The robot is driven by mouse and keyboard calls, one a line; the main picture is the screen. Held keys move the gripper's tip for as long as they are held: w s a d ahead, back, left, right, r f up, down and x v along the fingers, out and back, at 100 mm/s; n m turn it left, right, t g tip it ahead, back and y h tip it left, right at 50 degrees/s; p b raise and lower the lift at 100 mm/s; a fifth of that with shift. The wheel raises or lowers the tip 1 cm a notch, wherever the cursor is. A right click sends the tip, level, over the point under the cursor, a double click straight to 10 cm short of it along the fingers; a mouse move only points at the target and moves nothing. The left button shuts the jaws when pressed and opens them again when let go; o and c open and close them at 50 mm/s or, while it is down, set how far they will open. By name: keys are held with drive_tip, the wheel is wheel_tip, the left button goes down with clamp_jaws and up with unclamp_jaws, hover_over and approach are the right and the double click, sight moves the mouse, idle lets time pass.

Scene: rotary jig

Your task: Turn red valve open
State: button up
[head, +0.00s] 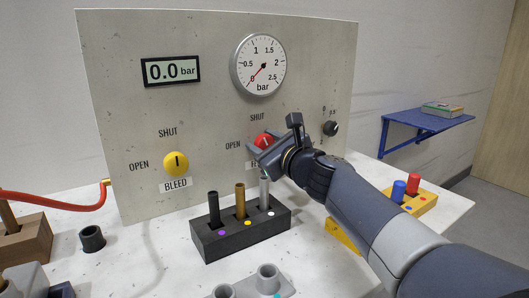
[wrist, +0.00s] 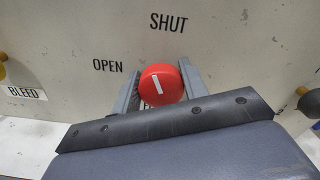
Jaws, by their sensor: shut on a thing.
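The red valve (head: 264,140) is a round knob on the upright panel, partly hidden by my gripper in the head view. In the wrist view the red valve (wrist: 162,86) shows a white pointer line tilted toward the upper left, between the OPEN label on the left and the SHUT label above. My gripper (head: 265,152) reaches the panel from the right. In the wrist view its two fingers (wrist: 160,90) sit on either side of the knob and are shut on it.
A yellow BLEED valve (head: 176,163) is left of the red one, its mark near vertical. The display (head: 171,71) reads 0.0 bar and the gauge (head: 259,66) needle is near 0. A black block (head: 240,232) with upright pins stands below. A black knob (head: 330,128) is at right.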

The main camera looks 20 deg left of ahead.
drive_tip(key=n+b, duration=0.1)
drive_tip(key=n, duration=0.1)
drive_tip(key=n+b, duration=0.3)
drive_tip(key=n, duration=0.1)
drive_tip(key=shift+s+f+n+b, duration=0.1)
drive_tip(key=shift+f+n+b, duration=0.15)
drive_tip(key=shift+n+b, duration=0.05)
drive_tip(key=n+b, duration=0.2)
drive_tip(key=n, duration=0.1)
drive_tip(key=shift+a, duration=0.1)
drive_tip(key=shift+n+b, duration=1.1)
drive_tip(key=shift+n, duration=0.6)
drive_tip(key=o, duration=0.9)
drive_tip(key=shift+o, duration=0.2)
drive_tip(key=v, duration=1)
drive_tip(key=shift+s+d, duration=0.2)
drive_tip(key=shift+d, duration=0.1)
